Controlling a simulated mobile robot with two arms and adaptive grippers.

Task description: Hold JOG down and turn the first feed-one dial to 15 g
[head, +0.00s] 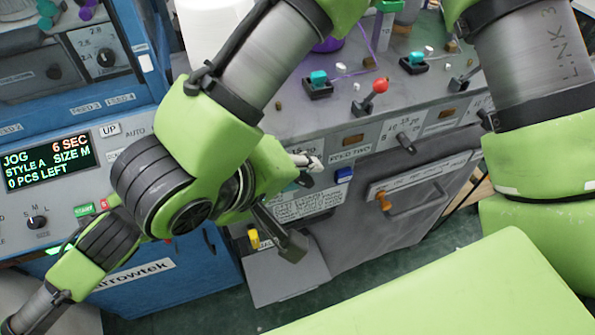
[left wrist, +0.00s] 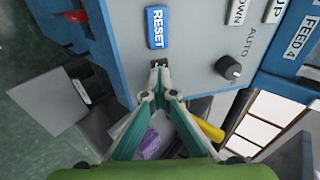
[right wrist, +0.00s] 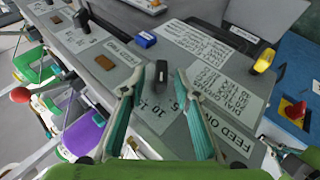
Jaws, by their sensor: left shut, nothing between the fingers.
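The feed-one dial is a black knob (right wrist: 157,80) in the right wrist view, beside a FEED ONE label (right wrist: 232,138) and a number scale. My right gripper (right wrist: 159,72) is open, with one finger on each side of the knob; I cannot tell whether they touch it. The dial's setting is unreadable. My left gripper (left wrist: 160,94) is shut and empty, its tips just below a small dark control (left wrist: 156,65) under the blue RESET button (left wrist: 155,27). Contact is unclear, and no JOG label shows. The left gripper is hidden in the head view.
The display (head: 47,163) reads JOG, 6 SEC, STYLE A, SIZE M, 0 PCS LEFT. A blue button (right wrist: 145,40) and a yellow part (right wrist: 263,60) are near the dial. A red-knobbed lever (head: 377,88) stands on the panel. My arms cover much of the head view.

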